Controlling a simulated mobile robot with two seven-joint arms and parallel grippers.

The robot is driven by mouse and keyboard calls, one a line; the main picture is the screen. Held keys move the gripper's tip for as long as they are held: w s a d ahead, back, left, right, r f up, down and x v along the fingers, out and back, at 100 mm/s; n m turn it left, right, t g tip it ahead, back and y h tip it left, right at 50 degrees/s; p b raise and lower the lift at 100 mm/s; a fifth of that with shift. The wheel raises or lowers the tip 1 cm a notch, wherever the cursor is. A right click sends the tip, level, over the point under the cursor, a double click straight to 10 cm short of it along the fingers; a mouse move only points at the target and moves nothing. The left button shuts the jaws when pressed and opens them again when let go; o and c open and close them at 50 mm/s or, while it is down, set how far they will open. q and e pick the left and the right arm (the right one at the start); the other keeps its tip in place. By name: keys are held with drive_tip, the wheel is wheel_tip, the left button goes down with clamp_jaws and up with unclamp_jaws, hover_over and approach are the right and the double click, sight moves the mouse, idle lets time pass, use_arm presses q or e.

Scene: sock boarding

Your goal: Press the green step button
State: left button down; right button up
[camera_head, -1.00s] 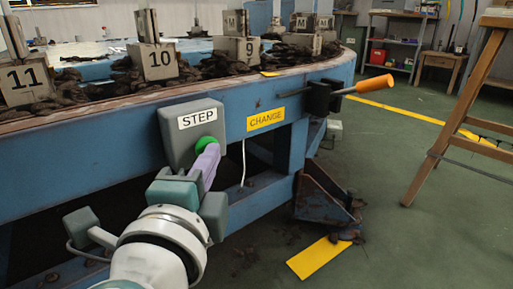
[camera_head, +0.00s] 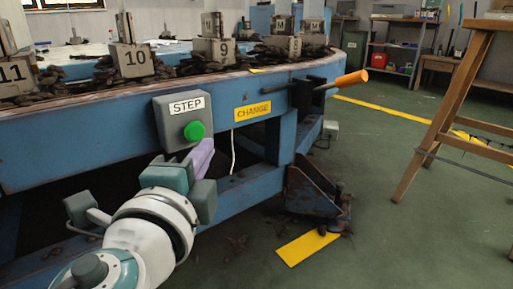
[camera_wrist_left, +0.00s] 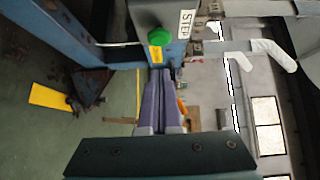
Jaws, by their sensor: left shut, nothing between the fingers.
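The green step button (camera_head: 194,131) sits on a grey box (camera_head: 172,137) labelled STEP, fixed to the side of the blue round table. The button also shows in the left wrist view (camera_wrist_left: 160,37), beyond the fingertips. My left gripper (camera_head: 205,146) has purple fingers, shut with nothing between them. In the head view its tips are just below and right of the button, and the whole button is uncovered. In the left wrist view the closed fingers (camera_wrist_left: 159,72) appear apart from the button. My right gripper is in neither view.
The blue table (camera_head: 80,152) carries several numbered blocks on dark lumps. A lever with an orange handle (camera_head: 351,79) sticks out to the right of the yellow CHANGE label (camera_head: 253,112). A wooden stand (camera_head: 446,110) is at the right, with open green floor between.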

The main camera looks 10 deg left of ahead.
use_arm(q)
drive_tip(key=s+p, duration=0.1)
drive_tip(key=s, duration=0.7)
drive_tip(key=shift+s+d+r+p, duration=0.15)
drive_tip(key=shift+s+d+p, duration=0.05)
drive_tip(key=shift+d+p, duration=0.15)
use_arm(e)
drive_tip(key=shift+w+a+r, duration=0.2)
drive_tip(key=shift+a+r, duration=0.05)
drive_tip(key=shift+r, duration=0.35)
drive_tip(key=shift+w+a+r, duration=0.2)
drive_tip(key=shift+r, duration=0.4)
use_arm(q)
drive_tip(key=shift+s, duration=0.1)
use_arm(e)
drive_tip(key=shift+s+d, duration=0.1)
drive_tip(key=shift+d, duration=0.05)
use_arm(q)
drive_tip(key=shift+r, duration=0.1)
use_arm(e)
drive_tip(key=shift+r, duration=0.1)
